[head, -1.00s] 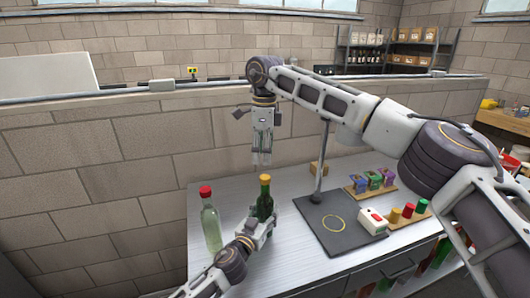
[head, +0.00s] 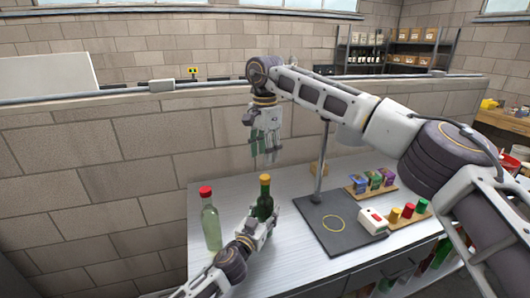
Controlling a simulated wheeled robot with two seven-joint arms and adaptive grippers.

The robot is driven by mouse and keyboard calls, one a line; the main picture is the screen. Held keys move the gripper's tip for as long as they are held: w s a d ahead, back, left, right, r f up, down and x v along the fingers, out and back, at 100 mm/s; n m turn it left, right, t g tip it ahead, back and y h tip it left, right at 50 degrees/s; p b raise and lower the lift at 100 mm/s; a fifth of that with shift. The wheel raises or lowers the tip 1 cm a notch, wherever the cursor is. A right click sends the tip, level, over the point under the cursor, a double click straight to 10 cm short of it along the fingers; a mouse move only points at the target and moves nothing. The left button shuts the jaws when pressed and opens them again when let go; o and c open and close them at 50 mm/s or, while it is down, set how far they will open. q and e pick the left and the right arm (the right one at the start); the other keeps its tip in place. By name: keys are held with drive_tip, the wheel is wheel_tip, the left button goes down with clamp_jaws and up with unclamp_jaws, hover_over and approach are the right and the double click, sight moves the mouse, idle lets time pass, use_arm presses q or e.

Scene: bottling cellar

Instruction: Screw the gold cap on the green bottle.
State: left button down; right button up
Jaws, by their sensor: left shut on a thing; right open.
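The green bottle (head: 264,205) stands upright on the left part of the bench, with the gold cap (head: 265,178) on top of its neck. I cannot tell how tightly the cap sits. My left gripper (head: 262,222) is shut around the bottle's body from the front; the lower body is partly hidden by it. My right gripper (head: 269,158) hangs pointing down above the bottle, open and empty, its fingertips a little above the cap and apart from it.
A clear bottle with a red cap (head: 211,222) stands close on the left. A dark mat with a gold ring (head: 348,236) and a post (head: 322,165) lies to the right. Beyond are a white box with a red button (head: 372,221), a wooden cap holder (head: 412,217) and a rack of small packets (head: 371,185).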

sight(265, 177)
drive_tip(key=n, duration=0.4)
drive_tip(key=shift+d+n, duration=0.1)
drive_tip(key=shift+n, duration=2.5)
drive_tip(key=shift+f, duration=0.1)
drive_tip(key=shift+f, duration=3.95)
clamp_jaws()
drive_tip(key=shift+m, duration=0.3)
